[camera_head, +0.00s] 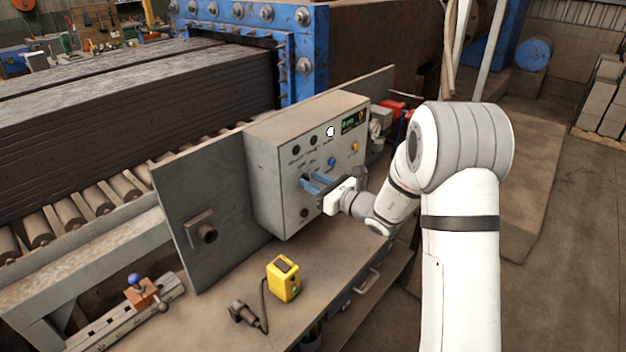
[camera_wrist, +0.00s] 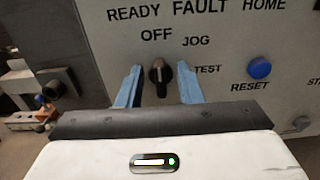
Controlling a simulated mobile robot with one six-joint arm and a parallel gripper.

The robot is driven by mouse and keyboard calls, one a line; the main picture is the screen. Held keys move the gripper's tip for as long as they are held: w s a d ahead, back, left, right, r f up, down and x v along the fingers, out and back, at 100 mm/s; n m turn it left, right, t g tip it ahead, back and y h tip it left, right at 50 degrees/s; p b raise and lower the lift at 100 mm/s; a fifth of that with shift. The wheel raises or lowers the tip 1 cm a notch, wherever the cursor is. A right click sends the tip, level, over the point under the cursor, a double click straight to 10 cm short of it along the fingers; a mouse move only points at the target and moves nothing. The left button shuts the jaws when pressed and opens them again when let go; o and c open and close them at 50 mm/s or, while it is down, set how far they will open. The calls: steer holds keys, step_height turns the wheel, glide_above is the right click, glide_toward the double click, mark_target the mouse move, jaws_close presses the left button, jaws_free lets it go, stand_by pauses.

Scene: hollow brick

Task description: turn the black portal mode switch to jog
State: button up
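The black mode switch (camera_wrist: 160,76) sits on the grey control panel (camera_wrist: 230,50), with OFF, JOG and TEST printed around it from above to the right. Its grip stands near upright and seems to point up towards OFF. My gripper (camera_wrist: 158,85) is open, with one blue finger on the left of the switch and one on the right. A gap shows on both sides, so the fingers look apart from it. In the head view my gripper (camera_head: 311,184) is at the face of the control box (camera_head: 280,195); the switch is mostly hidden there.
A blue RESET button (camera_wrist: 260,68) is right of the switch. A yellow device (camera_head: 284,278) with a cable lies on the bench (camera_head: 225,305) below the box. A grey plate (camera_head: 215,200) stands left of the box. Rollers and dark stacked slabs are behind.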

steer(key=shift+c, duration=0.4)
jaws_close()
steer(key=shift+m, duration=0.3)
steer(key=shift+w+d+f+m, duration=0.1)
steer(key=shift+w+d+m, duration=0.05)
steer(key=shift+m, duration=1.85)
steer(key=shift+w+d+f+m, duration=0.1)
steer(key=shift+w+m, duration=0.05)
steer(key=shift+m, duration=1.85)
steer(key=shift+o, duration=0.4)
jaws_free()
